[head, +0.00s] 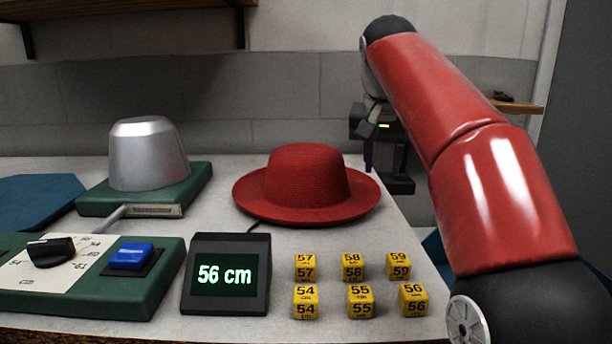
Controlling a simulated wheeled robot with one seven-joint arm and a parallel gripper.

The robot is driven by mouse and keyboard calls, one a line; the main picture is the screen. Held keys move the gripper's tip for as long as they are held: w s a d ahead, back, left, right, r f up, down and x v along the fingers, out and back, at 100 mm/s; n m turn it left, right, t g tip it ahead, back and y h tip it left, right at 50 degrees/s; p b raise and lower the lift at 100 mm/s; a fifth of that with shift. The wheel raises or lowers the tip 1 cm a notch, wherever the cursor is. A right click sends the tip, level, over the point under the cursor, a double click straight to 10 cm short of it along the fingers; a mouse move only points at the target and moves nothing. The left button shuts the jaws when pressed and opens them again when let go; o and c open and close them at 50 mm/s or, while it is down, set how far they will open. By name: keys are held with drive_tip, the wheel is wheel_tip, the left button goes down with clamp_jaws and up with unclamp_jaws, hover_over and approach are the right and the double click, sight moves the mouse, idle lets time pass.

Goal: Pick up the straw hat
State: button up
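A red straw hat (306,180) sits upright on the light worktop, right of the middle of the head view, with its brim flat and its crown up. My gripper (384,172) hangs at the end of my red arm, to the right of the hat and seemingly beyond the worktop's right edge. It is apart from the hat. Its fingers are small and dark in this view, and I cannot tell how far apart they are. Nothing is visibly held.
A silver hat block (148,155) on a green base stands left. A green control panel (84,285) with a knob and blue button is in front. A display (226,276) reads 56 cm. Several yellow numbered cubes (352,267) lie before the hat. A shelf (140,18) is above.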

sight(378, 191)
drive_tip(key=x, duration=0.2)
drive_tip(key=shift+w+f+b, duration=0.15)
drive_tip(key=shift+f+b, duration=0.15)
drive_tip(key=shift+b, duration=0.05)
drive_tip(key=x, duration=0.2)
drive_tip(key=w+b+x, duration=0.1)
drive_tip(key=x, duration=0.2)
drive_tip(key=shift+r, duration=0.2)
drive_tip(key=shift+s, duration=0.1)
clamp_jaws()
